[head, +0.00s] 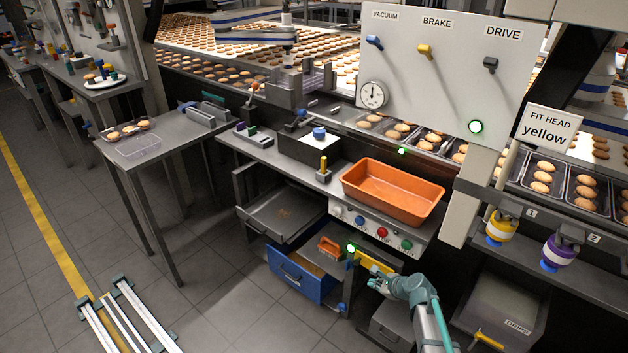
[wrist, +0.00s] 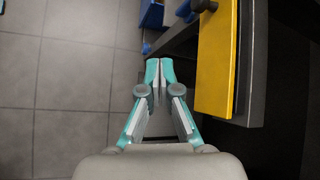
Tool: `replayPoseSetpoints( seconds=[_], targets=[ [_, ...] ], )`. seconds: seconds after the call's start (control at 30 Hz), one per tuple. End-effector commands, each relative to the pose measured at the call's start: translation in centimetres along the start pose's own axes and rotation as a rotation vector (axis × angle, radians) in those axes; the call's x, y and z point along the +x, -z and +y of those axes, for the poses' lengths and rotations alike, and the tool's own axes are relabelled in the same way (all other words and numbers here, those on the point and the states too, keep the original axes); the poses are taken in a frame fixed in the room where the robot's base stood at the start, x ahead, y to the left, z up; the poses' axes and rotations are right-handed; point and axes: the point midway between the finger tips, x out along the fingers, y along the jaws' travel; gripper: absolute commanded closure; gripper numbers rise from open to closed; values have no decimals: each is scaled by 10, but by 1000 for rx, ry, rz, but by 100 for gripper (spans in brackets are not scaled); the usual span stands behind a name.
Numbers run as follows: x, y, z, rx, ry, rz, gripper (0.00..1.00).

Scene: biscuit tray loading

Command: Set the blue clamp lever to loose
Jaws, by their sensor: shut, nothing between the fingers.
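My gripper (head: 380,284) is low at the front, just below the yellow bar beside the blue drawer. In the wrist view my gripper (wrist: 160,75) has its teal fingertips together with nothing between them, left of the yellow bar (wrist: 214,60) and apart from it. No part is labelled as a clamp lever, so I cannot tell surely which blue part it is. A small blue part (head: 342,308) sits low by the drawer's right side. Another blue part (wrist: 205,5) shows at the top of the wrist view, cut by the edge. Its setting cannot be read.
The blue drawer (head: 300,282) stands open below the bench, left of my gripper. The yellow bar (head: 374,262) has a green light at its left end. An orange tray (head: 395,208) stands on the bench above. Floor to the left is clear up to white rails (head: 125,315).

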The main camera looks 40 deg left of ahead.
Motion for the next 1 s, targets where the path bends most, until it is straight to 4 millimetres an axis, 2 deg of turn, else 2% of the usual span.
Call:
replayPoseSetpoints(
  seconds=[0.03, 0.1, 0.3, 0.5, 0.73, 0.8, 1.0],
  targets=[
    [15, -33, -20, 49, 30, -46, 100],
    [24, -79, -43, 140, 67, -112, 100],
    [35, -203, -90, 385, 116, -300, 100],
    [32, -295, -118, 566, 111, -438, 100],
    [20, -383, -142, 734, 78, -568, 100],
    [4, -391, -178, 735, 83, -560, 100],
    [-30, -415, -256, 749, 85, -549, 100]
  ],
)
